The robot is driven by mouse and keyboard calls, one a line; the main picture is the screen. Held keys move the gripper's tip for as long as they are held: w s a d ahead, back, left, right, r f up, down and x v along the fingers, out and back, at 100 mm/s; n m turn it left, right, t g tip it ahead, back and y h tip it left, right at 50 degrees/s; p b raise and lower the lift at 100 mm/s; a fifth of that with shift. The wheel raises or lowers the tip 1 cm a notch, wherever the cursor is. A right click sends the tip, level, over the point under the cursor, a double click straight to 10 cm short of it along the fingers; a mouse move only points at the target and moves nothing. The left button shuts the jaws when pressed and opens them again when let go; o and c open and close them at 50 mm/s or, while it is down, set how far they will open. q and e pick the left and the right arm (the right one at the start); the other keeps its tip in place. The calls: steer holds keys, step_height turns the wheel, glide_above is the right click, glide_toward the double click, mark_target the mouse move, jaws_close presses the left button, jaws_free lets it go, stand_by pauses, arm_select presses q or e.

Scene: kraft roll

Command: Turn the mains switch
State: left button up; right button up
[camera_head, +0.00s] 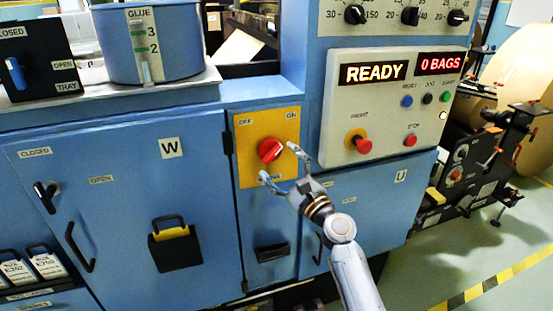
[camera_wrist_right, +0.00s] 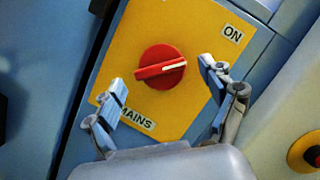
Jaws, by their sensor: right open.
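The mains switch is a red round knob (camera_head: 270,150) on a yellow plate (camera_head: 286,181), with OFF at upper left and ON at upper right. In the right wrist view the knob (camera_wrist_right: 160,68) has a white pointer line aimed right, roughly towards the ON label (camera_wrist_right: 232,33). My right gripper (camera_head: 278,163) is open in front of the plate, and its fingers partly cover the MAINS label (camera_wrist_right: 137,118). In the right wrist view the fingers (camera_wrist_right: 160,76) stand on either side of the knob with visible gaps, apart from it. My left gripper is not in view.
The control panel (camera_head: 384,118) to the right shows READY and 0 BAGS, with a red knob (camera_head: 358,141) and several buttons. A blue cabinet door (camera_head: 120,205) with handles is at left, a glue pot (camera_head: 150,45) above it. Open floor lies at lower right.

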steer(key=shift+x, duration=0.8)
steer(key=c, duration=1.1)
steer(key=shift+c, duration=0.2)
